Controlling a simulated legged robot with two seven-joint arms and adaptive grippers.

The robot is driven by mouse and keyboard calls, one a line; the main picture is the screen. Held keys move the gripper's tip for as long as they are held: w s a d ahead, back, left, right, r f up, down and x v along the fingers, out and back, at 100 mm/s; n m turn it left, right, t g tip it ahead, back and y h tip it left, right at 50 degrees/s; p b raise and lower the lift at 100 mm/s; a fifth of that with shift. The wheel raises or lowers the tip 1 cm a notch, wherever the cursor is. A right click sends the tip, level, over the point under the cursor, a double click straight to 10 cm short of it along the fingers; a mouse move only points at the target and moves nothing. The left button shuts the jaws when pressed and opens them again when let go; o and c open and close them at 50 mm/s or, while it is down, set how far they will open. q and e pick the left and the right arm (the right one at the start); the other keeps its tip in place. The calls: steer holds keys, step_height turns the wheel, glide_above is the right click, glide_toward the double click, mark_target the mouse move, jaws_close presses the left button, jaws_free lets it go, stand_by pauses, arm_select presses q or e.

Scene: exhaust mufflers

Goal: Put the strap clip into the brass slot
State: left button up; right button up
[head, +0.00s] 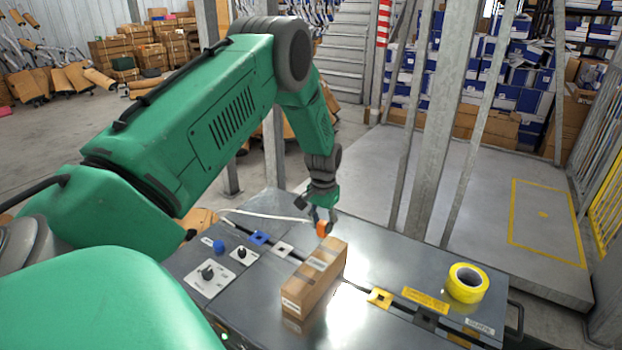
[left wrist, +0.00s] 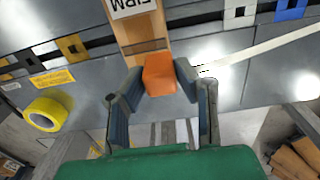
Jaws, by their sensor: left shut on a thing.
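The orange strap clip (head: 323,229) is held between the fingers of my left gripper (head: 321,218), above the grey bench and just behind the cardboard box. In the left wrist view the clip (left wrist: 160,75) sits between the two fingers of the gripper (left wrist: 160,78). A white strap (head: 265,215) runs to the left from near the clip; the gripper hides where they join. The brass slot (head: 380,298) is on the dark groove right of the box, and it also shows in the left wrist view (left wrist: 72,46). The clip is apart from it. My right gripper is not in view.
The cardboard box (head: 315,280) stands across the groove between the brass slot and the white slot (head: 283,249). A blue slot (head: 259,237) lies further left. A yellow tape roll (head: 467,283) lies at the right. Knobs (head: 207,273) sit on the left panel.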

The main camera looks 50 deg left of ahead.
arm_select(q)
steer(key=w+d+f+b, duration=0.2)
steer(key=d+f, duration=0.1)
steer(key=d, duration=0.6)
steer(key=w+d+f+b, duration=0.3)
steer(key=d+f, duration=0.1)
steer(key=d, duration=0.6)
steer(key=shift+w+f, duration=0.3)
steer(key=shift+w, duration=0.05)
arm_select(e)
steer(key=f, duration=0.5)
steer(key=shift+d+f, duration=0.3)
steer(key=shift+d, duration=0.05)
arm_select(q)
steer(key=shift+a, duration=0.1)
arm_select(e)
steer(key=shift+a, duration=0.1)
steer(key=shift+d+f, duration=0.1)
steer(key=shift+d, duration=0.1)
arm_select(q)
steer(key=shift+f+b, duration=1.6)
steer(key=shift+f, duration=0.75)
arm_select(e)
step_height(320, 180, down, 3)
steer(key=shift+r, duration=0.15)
arm_select(q)
steer(key=shift+s, duration=0.1)
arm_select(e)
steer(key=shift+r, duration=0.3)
